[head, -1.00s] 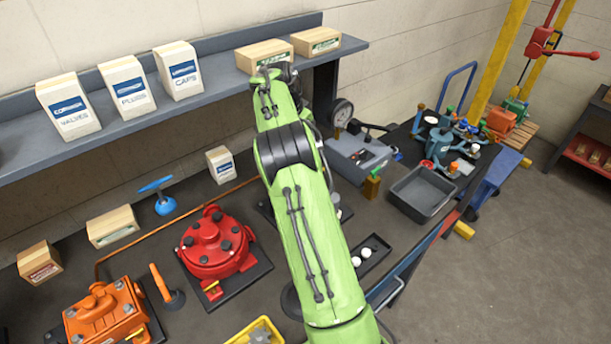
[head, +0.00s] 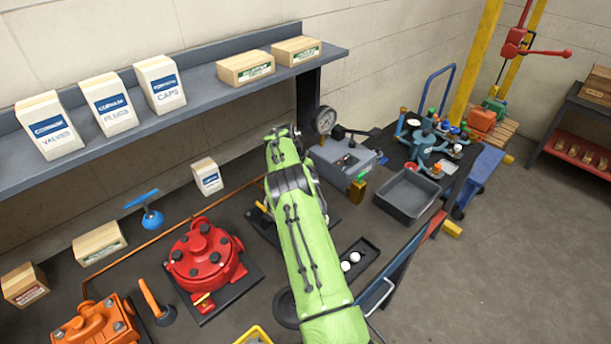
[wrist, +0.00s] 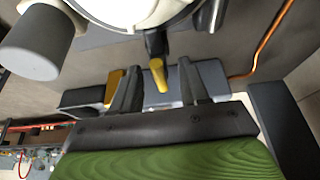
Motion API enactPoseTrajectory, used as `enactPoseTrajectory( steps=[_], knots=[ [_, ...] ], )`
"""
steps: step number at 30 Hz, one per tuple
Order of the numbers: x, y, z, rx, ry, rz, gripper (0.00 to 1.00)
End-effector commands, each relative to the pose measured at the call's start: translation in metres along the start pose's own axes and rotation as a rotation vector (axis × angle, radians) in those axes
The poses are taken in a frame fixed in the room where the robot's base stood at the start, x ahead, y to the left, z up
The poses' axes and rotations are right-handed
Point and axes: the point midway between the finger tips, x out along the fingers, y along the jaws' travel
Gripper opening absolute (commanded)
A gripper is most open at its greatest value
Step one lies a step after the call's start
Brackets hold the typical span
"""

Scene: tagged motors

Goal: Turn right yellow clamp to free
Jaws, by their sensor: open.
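In the wrist view, my gripper (wrist: 157,88) is open, with one dark finger on each side of a yellow clamp handle (wrist: 158,74). The handle hangs from a black mount below a pale rounded motor (wrist: 140,8). It lies between the fingers with gaps on both sides; I cannot tell its depth. A second yellow piece (wrist: 114,84) shows beside the left finger, partly hidden by it. In the head view my green arm covers the gripper and most of that motor. A small yellow piece (head: 264,210) shows at the arm's left edge, above a dark base plate (head: 262,230).
A red motor (head: 204,256) on a dark plate stands left of my arm, and an orange one (head: 98,325) farther left. A grey gauge box (head: 343,160), a grey bin (head: 407,195) and a small black tray (head: 358,257) lie right. A shelf (head: 225,85) overhangs the back.

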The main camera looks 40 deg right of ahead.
Motion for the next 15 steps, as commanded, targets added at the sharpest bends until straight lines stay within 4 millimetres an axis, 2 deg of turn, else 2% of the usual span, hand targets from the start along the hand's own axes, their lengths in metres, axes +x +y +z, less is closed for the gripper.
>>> enactPoseTrajectory(
  steps=[6,8,15],
  knots=[
    [0.0011,-0.0001,0.0001,0.0,0.0,0.0,0.45],
    [0.001,-0.0001,0.0001,-0.001,0.0,0.0,0.37],
    [0.0008,-0.0001,0.0002,-0.001,0.0,0.0,0.0]
  ],
)
